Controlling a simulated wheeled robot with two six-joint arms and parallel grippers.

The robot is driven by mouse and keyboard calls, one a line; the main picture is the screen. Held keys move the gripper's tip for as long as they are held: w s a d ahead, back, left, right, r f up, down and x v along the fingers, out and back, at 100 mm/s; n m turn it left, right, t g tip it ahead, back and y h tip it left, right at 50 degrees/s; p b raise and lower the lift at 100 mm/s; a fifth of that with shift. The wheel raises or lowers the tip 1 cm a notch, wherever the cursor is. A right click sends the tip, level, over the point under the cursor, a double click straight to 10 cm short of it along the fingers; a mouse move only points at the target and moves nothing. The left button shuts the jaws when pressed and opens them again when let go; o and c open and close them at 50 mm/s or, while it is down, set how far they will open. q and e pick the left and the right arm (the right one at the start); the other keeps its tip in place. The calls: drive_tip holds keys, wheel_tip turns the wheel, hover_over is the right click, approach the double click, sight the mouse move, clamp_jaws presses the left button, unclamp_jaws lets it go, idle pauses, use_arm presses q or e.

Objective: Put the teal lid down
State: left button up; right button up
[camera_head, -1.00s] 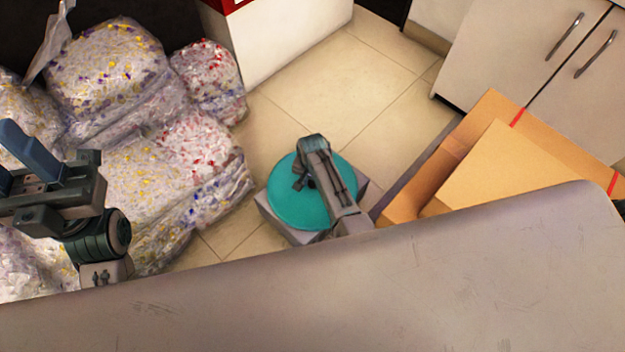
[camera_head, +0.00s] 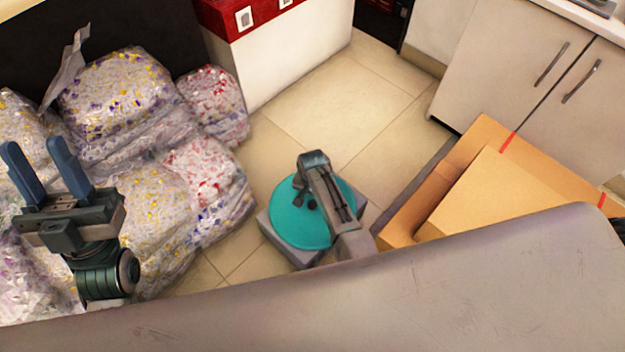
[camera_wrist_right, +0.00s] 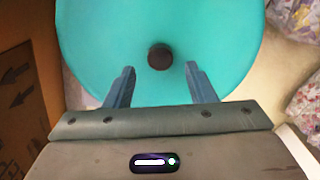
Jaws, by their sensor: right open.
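The teal lid (camera_head: 289,222) is a round disc lying flat on top of a grey box-like stand (camera_head: 283,248) on the floor. In the right wrist view the lid (camera_wrist_right: 100,50) fills the upper middle, with a dark round knob (camera_wrist_right: 159,57) at its centre. My right gripper (camera_wrist_right: 160,80) is open and empty; its fingers point toward the knob, which lies beyond the tips and between their lines. In the head view my right arm covers part of the lid. My left gripper (camera_head: 42,158) is raised at the left, open and empty, its fingers apart.
Clear bags of shredded material (camera_head: 130,90) are piled at the left. White cabinets (camera_head: 520,70) are at the upper right. Tiled floor (camera_head: 325,100) is free behind the lid.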

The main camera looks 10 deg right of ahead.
sight(312, 203)
wheel_tip(312, 203, up, 2)
drive_tip(key=shift+r+p, duration=0.2)
drive_tip(key=shift+p, duration=0.9)
use_arm(q)
drive_tip(key=w+f+n+g+y+p, duration=0.1)
drive_tip(key=w+f+n+g+y, duration=0.15)
drive_tip(key=f+g, duration=0.35)
drive_tip(key=w+f+n+g+y, duration=0.25)
drive_tip(key=w+f+g, duration=0.2)
drive_tip(key=f, duration=0.35)
use_arm(e)
drive_tip(key=shift+r, duration=0.6)
use_arm(q)
drive_tip(key=s+f+g+p, duration=0.5)
drive_tip(key=s+f+g, duration=0.5)
drive_tip(key=f+g, duration=0.2)
drive_tip(key=shift+s+d+f+y, duration=0.15)
drive_tip(key=shift+d+f+y, duration=0.2)
drive_tip(key=shift+f, duration=0.6)
use_arm(e)
drive_tip(key=shift+r, duration=2.2)
